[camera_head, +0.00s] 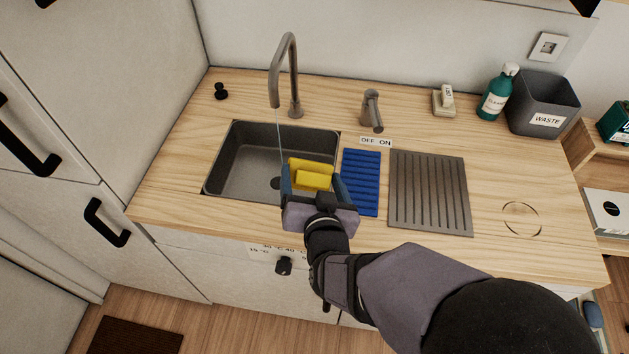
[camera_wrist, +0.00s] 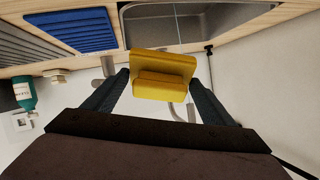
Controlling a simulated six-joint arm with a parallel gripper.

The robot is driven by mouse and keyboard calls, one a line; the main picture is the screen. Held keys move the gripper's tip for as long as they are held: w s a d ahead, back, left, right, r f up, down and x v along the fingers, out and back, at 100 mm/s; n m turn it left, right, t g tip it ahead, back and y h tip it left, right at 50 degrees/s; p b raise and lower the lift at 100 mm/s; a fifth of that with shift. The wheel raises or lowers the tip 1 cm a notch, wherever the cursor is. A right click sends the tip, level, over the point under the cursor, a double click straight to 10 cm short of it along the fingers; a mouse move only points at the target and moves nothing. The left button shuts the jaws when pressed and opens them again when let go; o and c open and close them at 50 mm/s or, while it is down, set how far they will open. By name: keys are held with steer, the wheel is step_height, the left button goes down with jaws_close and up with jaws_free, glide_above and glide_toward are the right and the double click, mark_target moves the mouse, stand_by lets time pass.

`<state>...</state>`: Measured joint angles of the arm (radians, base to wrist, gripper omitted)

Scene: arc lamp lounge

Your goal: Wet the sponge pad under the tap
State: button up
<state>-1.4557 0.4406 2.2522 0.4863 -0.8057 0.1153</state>
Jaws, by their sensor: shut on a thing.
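The yellow sponge pad (camera_head: 312,168) is held between the fingers of my gripper (camera_head: 312,181), over the right front part of the grey sink (camera_head: 232,184). The wrist view also shows the sponge pad (camera_wrist: 165,68) between both fingers of my gripper (camera_wrist: 160,80). The tap (camera_head: 289,62) curves over the sink. A thin pale line of water runs down from its spout towards the left side of the sponge; whether it touches the pad I cannot tell. A grey lever (camera_head: 371,110) stands behind the OFF ON label (camera_head: 376,142).
A blue ribbed mat (camera_head: 362,180) and a grey ribbed drainer (camera_head: 430,192) lie right of the sink. A soap block (camera_head: 444,104), green bottle (camera_head: 496,95) and waste bin (camera_head: 541,103) stand at the back right. The wooden counter (camera_head: 510,170) is mostly clear at right.

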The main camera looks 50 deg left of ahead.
steer(key=s+a+r+x, duration=0.1)
steer(key=x, duration=1.1)
steer(key=shift+s+a+r+b, duration=0.15)
steer(key=shift+a+r+b, duration=0.1)
steer(key=shift+a+b, duration=0.15)
steer(key=shift+a, duration=0.1)
steer(key=shift+s, duration=0.1)
stand_by(0.4)
